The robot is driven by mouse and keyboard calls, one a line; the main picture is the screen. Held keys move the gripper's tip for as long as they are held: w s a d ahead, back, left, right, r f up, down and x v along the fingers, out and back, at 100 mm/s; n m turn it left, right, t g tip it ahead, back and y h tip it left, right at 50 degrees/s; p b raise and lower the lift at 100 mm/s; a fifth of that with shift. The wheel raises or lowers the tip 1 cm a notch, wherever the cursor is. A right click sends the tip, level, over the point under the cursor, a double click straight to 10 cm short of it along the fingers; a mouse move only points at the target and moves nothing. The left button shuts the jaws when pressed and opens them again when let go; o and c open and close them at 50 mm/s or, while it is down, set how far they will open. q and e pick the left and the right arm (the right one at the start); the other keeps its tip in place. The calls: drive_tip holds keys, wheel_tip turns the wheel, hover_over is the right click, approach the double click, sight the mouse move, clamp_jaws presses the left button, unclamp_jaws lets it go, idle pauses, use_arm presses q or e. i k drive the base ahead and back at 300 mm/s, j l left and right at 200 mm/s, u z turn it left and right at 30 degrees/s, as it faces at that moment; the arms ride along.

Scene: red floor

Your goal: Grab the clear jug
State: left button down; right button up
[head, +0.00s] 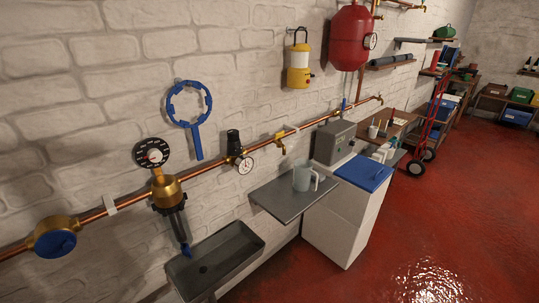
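The clear jug (302,178) stands upright on a grey wall shelf (284,205), with its handle toward the right. It looks translucent and pale, and I cannot tell whether anything is inside it. Neither of my grippers shows in the head view, and nothing is touching the jug.
A dark sink (218,262) sits below left of the shelf. A white cabinet with a blue lid (364,173) and a grey box (335,142) are close on the right. Copper pipe (215,163) with valves and gauges runs along the wall above. The red floor (400,240) in front is clear.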

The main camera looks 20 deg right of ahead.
sight(303, 171)
drive_tip(key=z, duration=1.1)
drive_tip(key=u, duration=0.3)
drive_tip(key=i+l+u, duration=0.1)
drive_tip(key=u, duration=0.3)
drive_tip(key=l+u, duration=0.45)
drive_tip(key=i+l+u, duration=0.1)
drive_tip(key=u, duration=0.3)
drive_tip(key=l+u, duration=0.5)
drive_tip(key=u, duration=0.35)
drive_tip(key=k+l+u, duration=0.1)
drive_tip(key=l, duration=0.35)
drive_tip(key=k+l+u, duration=0.1)
drive_tip(key=k+l, duration=0.15)
drive_tip(key=l, duration=0.2)
drive_tip(key=k+l+u, duration=0.1)
drive_tip(key=l, duration=0.35)
drive_tip(key=k+l, duration=0.25)
drive_tip(key=l, duration=0.15)
drive_tip(key=k+l+u, duration=0.15)
drive_tip(key=l, duration=0.3)
drive_tip(key=k+l+u, duration=0.1)
drive_tip(key=k+l, duration=0.2)
drive_tip(key=l, duration=0.1)
